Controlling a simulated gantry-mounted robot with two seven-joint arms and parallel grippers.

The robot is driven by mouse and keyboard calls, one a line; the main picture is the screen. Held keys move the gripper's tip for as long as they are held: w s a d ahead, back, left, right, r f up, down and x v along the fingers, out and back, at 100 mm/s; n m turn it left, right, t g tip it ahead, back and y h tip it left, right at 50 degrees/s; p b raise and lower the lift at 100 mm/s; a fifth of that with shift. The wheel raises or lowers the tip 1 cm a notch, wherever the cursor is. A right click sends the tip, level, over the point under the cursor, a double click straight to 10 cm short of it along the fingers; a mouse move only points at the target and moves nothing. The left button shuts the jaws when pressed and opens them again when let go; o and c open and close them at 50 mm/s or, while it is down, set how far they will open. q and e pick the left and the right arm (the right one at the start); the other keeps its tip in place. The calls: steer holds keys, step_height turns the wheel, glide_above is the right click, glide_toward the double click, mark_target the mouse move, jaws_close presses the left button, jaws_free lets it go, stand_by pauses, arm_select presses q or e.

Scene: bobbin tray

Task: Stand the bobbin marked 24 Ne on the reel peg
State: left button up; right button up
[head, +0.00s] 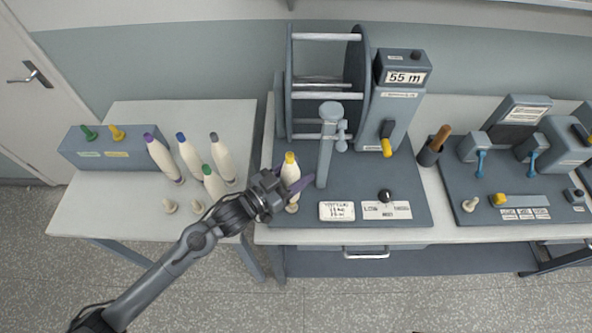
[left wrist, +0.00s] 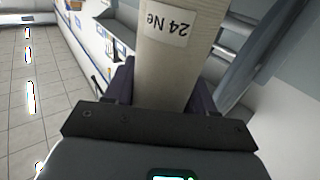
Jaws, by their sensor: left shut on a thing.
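The bobbin marked 24 Ne (head: 290,170) is cream with a yellow tip and looks roughly upright. My left gripper (head: 287,186) is shut around it at the left front of the reel machine's base. In the left wrist view the bobbin (left wrist: 165,60) stands between the two fingers, its 24 Ne label upside down. The reel peg (head: 292,208) shows as a pale piece directly below the bobbin. The gripper partly hides the bobbin's lower end, so I cannot tell whether it touches the peg. My right gripper is not in view.
Several other bobbins stand on the left table, tipped purple (head: 149,137), blue (head: 181,137), grey (head: 214,136) and green (head: 207,170). Two empty pegs (head: 169,205) are in front. The reel's grey post (head: 327,150) rises just right of my gripper.

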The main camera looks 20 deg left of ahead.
arm_select(q)
steer(key=shift+f+b, duration=0.75)
steer(key=shift+f, duration=0.9)
steer(key=o, duration=1.2)
steer(key=v, duration=1)
steer(key=shift+s+a, duration=0.2)
steer(key=shift+s, duration=0.15)
